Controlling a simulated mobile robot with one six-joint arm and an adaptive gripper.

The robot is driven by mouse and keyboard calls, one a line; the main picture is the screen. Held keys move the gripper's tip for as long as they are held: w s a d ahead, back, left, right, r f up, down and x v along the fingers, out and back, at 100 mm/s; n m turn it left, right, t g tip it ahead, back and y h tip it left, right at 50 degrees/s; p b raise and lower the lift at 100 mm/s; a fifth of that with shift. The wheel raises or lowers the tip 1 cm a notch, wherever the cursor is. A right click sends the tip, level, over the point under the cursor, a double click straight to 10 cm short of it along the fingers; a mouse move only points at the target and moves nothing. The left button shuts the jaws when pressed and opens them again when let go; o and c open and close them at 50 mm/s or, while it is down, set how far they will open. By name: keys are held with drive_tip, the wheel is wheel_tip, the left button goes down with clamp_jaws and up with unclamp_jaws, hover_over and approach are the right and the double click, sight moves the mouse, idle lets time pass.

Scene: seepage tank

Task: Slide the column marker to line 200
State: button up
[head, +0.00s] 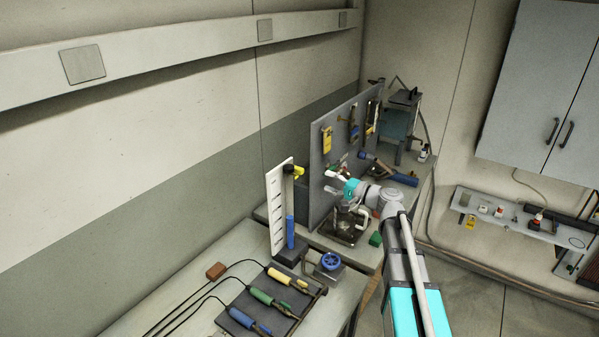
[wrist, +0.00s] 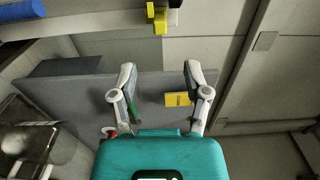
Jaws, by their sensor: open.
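The yellow column marker (head: 298,171) sits near the top of the upright column, beside the white scale board (head: 277,208). Blue fill (head: 290,232) shows in the lower part of the column. The scale has dark lines, but their numbers are too small to read. My gripper (head: 331,182) is to the right of the marker, apart from it, with its jaws open and empty. In the wrist view the marker (wrist: 159,20) is at the top middle, beyond the open fingertips (wrist: 158,78). The blue fill (wrist: 20,10) is at the top left.
A grey tool panel (head: 318,165) with a yellow tag (head: 327,140) stands close behind my gripper. A blue handwheel (head: 330,261) sits right of the column base. A rack with yellow, green and blue-handled tools (head: 262,310) lies in front. A green block (head: 375,239) is on the bench.

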sight(303, 172)
drive_tip(key=x, duration=1.1)
clamp_jaws()
